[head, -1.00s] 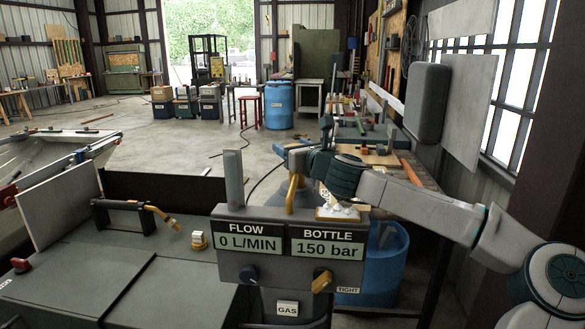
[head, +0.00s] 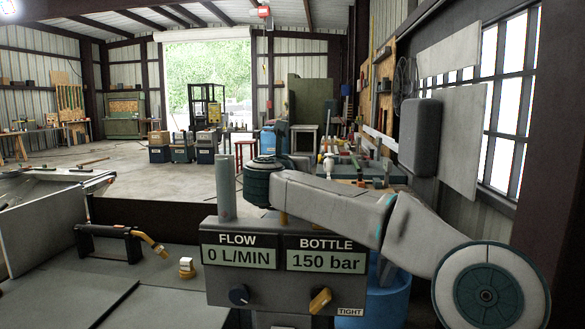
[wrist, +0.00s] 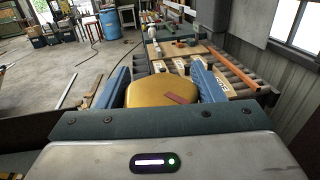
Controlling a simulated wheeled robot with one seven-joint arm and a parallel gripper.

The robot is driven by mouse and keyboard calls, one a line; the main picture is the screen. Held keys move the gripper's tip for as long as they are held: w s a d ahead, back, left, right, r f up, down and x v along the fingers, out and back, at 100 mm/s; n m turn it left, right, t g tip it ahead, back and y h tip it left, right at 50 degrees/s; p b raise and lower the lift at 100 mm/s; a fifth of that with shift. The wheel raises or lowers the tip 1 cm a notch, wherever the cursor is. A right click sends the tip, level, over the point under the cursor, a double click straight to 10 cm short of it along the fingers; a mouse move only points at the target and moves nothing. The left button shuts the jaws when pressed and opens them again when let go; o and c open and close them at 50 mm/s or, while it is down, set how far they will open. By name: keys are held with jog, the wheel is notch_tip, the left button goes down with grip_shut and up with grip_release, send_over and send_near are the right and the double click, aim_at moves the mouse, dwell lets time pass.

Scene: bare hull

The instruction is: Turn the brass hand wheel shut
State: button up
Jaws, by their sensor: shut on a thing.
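My gripper (wrist: 161,78) is shut on a rounded brass-yellow piece with a red-brown mark, which I take to be the brass hand wheel (wrist: 150,93). It sits between the two blue fingers in the wrist view. In the head view my arm hides the gripper and most of the wheel; a short brass part (head: 283,217) shows below the arm, above a grey gauge box (head: 285,277). The box reads FLOW 0 L/MIN and BOTTLE 150 bar. A small brass knob (head: 320,300) sits on its front, beside a TIGHT label (head: 350,311).
A blue barrel (head: 385,290) stands behind the box at right. A welding torch (head: 150,240) and a small brass fitting (head: 186,267) lie on the grey bench at left. A roller bench (wrist: 225,75) lies beyond my gripper. Open floor extends behind.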

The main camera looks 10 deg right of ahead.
jog(key=shift+s+r+m+g+h, duration=0.1)
jog(key=shift+r+m+g+h, duration=0.1)
jog(key=shift+m+g+h, duration=0.8)
jog(key=shift+d+m+h, duration=0.15)
jog(key=shift+m+h, duration=0.15)
jog(key=shift+h, duration=0.4)
jog(key=o, duration=1)
jog(key=shift+f, duration=0.1)
jog(key=shift+b+v, duration=0.7)
jog(key=shift+v, duration=3.05)
